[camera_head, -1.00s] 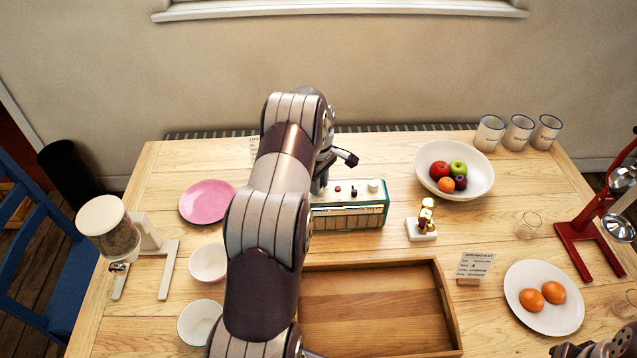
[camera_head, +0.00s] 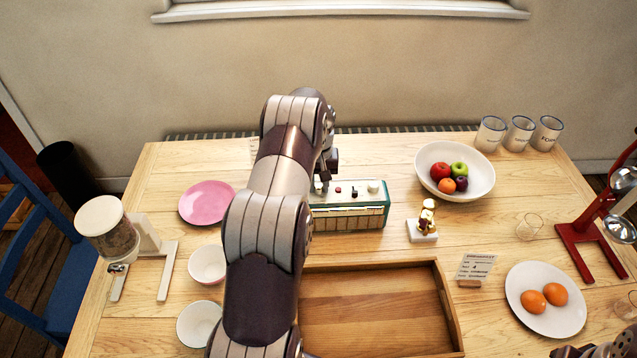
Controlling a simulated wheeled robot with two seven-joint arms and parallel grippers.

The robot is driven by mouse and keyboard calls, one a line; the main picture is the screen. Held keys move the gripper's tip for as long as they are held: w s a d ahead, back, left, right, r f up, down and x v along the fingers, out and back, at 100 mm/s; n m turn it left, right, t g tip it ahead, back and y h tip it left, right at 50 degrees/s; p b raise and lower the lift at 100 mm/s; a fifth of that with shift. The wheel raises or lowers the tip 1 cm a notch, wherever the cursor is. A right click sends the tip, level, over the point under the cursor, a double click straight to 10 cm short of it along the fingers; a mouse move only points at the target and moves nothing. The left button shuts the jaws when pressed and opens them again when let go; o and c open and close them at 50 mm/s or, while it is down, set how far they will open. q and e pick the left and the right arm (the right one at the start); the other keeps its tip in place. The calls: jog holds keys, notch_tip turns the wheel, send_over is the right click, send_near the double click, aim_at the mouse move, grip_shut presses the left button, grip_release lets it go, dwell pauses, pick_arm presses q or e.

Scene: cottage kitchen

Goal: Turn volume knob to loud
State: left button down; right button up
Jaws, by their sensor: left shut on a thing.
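The green and cream radio (camera_head: 350,216) stands on the table behind the wooden tray. Its top carries a pale knob (camera_head: 373,186) at the right, a small red button and a dark control in the middle, and a pale knob (camera_head: 319,187) at the left end. My left gripper (camera_head: 321,180) points down over that left end and is shut on the left knob. My left arm hides the radio's left side and most of the fingers. Any loudness marks are too small to read. My right gripper is not in view; only a part of my right arm shows at the bottom right corner.
The empty wooden tray (camera_head: 452,307) lies in front of the radio. A small gold figure on a white base (camera_head: 423,232) stands close to its right. A fruit bowl (camera_head: 480,185) is behind right, and a pink plate (camera_head: 207,203) lies left of my arm.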

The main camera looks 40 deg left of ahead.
aim_at(319, 187)
pick_arm(q)
jog(key=m, duration=0.5)
jog(key=shift+m, duration=0.3)
dwell(0.5)
jog(key=c, duration=0.9)
grip_release()
jog(key=shift+o, duration=0.2)
jog(key=shift+r, duration=0.15)
notch_tip(319, 187, up, 6)
jog(key=shift+r+p, duration=0.1)
jog(key=shift+p, duration=0.2)
notch_tip(319, 187, up, 6)
jog(key=p, duration=0.5)
jog(key=shift+r, duration=0.15)
